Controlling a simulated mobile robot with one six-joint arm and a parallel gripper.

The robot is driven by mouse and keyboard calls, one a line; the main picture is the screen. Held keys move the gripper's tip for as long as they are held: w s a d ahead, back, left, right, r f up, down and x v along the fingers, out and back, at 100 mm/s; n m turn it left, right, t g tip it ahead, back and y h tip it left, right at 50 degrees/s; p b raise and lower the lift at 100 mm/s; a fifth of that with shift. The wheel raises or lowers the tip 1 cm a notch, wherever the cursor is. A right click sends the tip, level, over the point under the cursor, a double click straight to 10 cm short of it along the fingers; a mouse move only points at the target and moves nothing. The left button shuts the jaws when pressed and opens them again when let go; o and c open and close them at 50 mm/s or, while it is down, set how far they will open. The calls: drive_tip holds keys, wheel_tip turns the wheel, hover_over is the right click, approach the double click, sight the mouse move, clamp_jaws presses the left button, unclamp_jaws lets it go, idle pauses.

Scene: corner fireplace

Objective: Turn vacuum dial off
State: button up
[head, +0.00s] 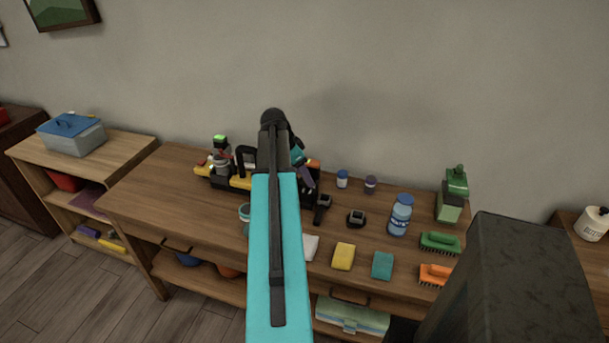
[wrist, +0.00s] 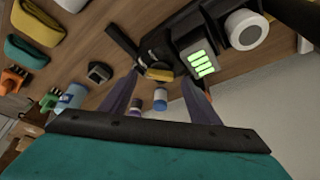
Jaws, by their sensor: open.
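The vacuum is a black and yellow device on the wooden table, partly hidden behind my arm in the head view (head: 240,182). In the wrist view its black body (wrist: 180,38) shows at the top, with a round pale grey dial (wrist: 246,30) and a lit green bar display (wrist: 201,64). The dial's setting cannot be read. My gripper (wrist: 162,88) is open, its two dark fingers apart with nothing held between them. The dial lies beyond the right finger, apart from it. In the head view the gripper is mostly hidden behind my arm.
Right of the vacuum stand small jars (head: 342,180), a blue bottle (head: 400,214) and a green spray bottle (head: 453,195). Sponges (head: 343,256) and brushes (head: 440,243) lie near the front. A wall closes off the back. The table's left end (head: 150,200) is clear.

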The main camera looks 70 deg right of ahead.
drive_tip(key=shift+x, duration=0.85)
drive_tip(key=shift+d, duration=0.1)
drive_tip(key=c, duration=1.1)
drive_tip(key=shift+o, duration=0.2)
drive_tip(key=shift+s+n, duration=0.1)
drive_tip(key=shift+n, duration=0.2)
drive_tip(key=n, duration=0.1)
drive_tip(key=n+t, duration=0.1)
drive_tip(key=n+h+b, duration=0.1)
drive_tip(key=shift+s+a+n, duration=0.2)
drive_tip(key=shift+a+n, duration=0.1)
drive_tip(key=n+t, duration=0.2)
drive_tip(key=n, duration=0.2)
drive_tip(key=shift+s+n, duration=0.15)
drive_tip(key=shift+n, duration=0.15)
